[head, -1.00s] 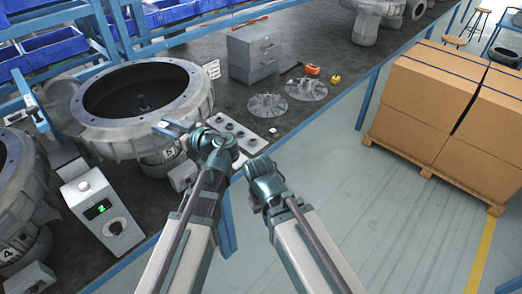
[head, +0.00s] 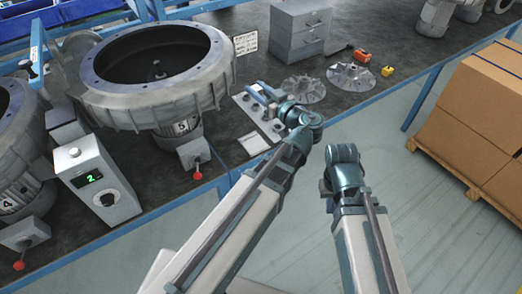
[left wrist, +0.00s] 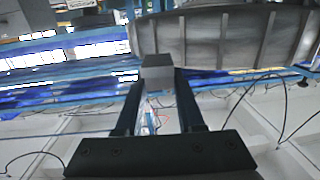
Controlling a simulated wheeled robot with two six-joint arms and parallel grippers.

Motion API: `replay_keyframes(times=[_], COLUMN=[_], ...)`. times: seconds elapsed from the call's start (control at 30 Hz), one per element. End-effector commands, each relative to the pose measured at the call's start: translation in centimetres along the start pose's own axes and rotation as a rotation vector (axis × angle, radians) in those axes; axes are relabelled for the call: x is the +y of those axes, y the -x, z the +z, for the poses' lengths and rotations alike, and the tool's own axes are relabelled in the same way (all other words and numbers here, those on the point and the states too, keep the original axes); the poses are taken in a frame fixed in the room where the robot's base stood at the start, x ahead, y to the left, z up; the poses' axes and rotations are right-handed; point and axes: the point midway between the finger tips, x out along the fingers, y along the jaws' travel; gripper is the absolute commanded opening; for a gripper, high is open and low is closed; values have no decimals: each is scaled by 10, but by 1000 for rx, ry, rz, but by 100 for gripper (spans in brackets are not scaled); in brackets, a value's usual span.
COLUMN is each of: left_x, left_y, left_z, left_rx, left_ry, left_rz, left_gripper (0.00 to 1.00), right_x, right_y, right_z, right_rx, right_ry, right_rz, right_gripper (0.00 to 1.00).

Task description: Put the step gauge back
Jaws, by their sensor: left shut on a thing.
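My left gripper (head: 262,91) is shut on a small grey block. The block, which looks like the step gauge (left wrist: 157,72), shows between the two dark fingertips in the left wrist view. In the head view this gripper appears over the far part of a light plate (head: 250,143) with several dark round pieces in it. The block is too small to make out clearly there, and I cannot tell its height above the plate. My right gripper (head: 341,153) is in front of the bench edge; its fingers are hidden.
A large blower housing (head: 150,112) marked 5 stands left of the plate. Two finned impellers (head: 302,88) (head: 350,76) lie to its right. A control box (head: 105,180) shows "2".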

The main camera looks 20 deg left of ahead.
Motion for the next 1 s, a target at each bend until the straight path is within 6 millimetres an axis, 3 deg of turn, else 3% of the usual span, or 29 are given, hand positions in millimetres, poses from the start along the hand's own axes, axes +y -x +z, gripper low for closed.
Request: replay_keyframes(times=[0.03,0.6,0.8,1.0], left_x=[-5,-32,-41,-46], left_y=[-1,-7,-8,-9], left_z=[35,210,262,293], left_rx=[1,0,0,0], left_ry=[-1,-3,-4,-5], left_rz=[3,47,62,70], left_gripper=[0,0,0,0], right_x=[-3,-20,-25,-28], right_y=[-35,-209,-261,-292], right_z=[-2,-12,-16,-17], right_rx=[0,0,0,0], right_ry=[0,0,0,0], right_rz=[0,0,0,0], right_gripper=[0,0,0,0])
